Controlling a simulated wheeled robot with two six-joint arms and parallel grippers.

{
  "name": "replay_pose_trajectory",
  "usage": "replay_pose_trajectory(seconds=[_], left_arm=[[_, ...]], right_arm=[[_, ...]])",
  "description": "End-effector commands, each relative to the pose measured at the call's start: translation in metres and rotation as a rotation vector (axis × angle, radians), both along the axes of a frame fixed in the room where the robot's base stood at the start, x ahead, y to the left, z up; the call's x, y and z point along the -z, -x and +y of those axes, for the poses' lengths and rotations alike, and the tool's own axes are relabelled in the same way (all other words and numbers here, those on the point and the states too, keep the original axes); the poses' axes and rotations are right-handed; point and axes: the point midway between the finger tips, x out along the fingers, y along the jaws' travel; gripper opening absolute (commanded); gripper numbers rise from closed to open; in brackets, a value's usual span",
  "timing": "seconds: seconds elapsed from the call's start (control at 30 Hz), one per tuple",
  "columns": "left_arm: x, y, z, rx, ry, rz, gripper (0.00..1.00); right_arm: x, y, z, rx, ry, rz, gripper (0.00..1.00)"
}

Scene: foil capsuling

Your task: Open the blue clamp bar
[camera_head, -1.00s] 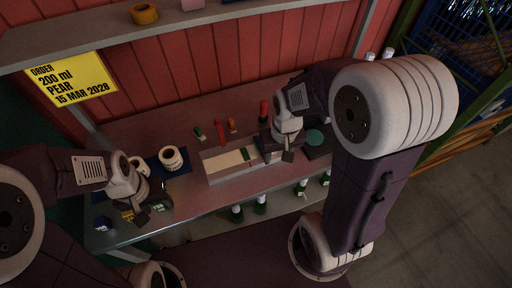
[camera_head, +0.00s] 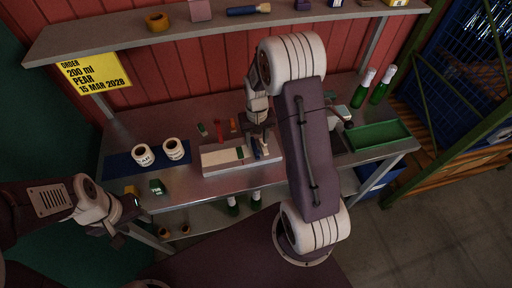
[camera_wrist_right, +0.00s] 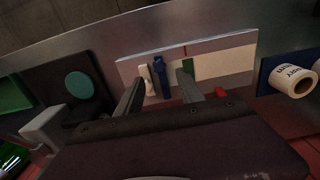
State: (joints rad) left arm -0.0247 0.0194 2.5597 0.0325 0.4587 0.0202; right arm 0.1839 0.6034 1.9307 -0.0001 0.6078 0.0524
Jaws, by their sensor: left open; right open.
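A pale fixture board (camera_head: 212,168) lies on the workbench with a cream strip and a green mark on it. A blue bar (camera_wrist_right: 161,76) lies across the board in the right wrist view, beside a parallel white piece (camera_wrist_right: 146,80). My right gripper (camera_wrist_right: 159,86) is open, with its fingers on either side of the blue bar and white piece in that view; I cannot tell whether they touch. In the head view my right gripper (camera_head: 262,139) is over the board's right end. My left gripper (camera_head: 124,234) appears empty and open, off the bench's front left edge.
Two label rolls (camera_head: 173,149) stand on a blue mat (camera_head: 120,166) at left. Red and green tools lie behind the board. A green tray (camera_head: 378,135) and two green bottles (camera_head: 360,90) are at right. A shelf (camera_head: 225,25) runs above.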

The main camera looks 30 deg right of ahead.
Motion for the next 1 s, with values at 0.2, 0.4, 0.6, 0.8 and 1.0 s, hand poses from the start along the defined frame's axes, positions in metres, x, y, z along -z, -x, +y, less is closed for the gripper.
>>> replay_pose_trajectory(seconds=[0.2,0.4,0.6,0.8,1.0], left_arm=[[-0.012,0.000,0.000,0.000,0.000,0.000,0.49],[-0.014,0.000,0.000,0.000,0.000,0.000,0.49],[-0.013,0.000,0.000,0.000,0.000,0.000,0.49],[-0.013,0.000,0.000,0.000,0.000,0.000,0.49],[-0.013,0.000,0.000,0.000,0.000,0.000,0.49]], right_arm=[[0.043,0.001,0.000,0.000,-0.001,0.005,0.45],[0.061,0.000,0.000,0.000,0.000,0.000,0.45],[0.063,0.000,0.000,0.000,0.000,-0.001,0.45],[0.062,0.000,0.000,-0.001,0.000,-0.001,0.00],[0.062,0.000,0.000,-0.001,0.000,-0.001,0.00]])
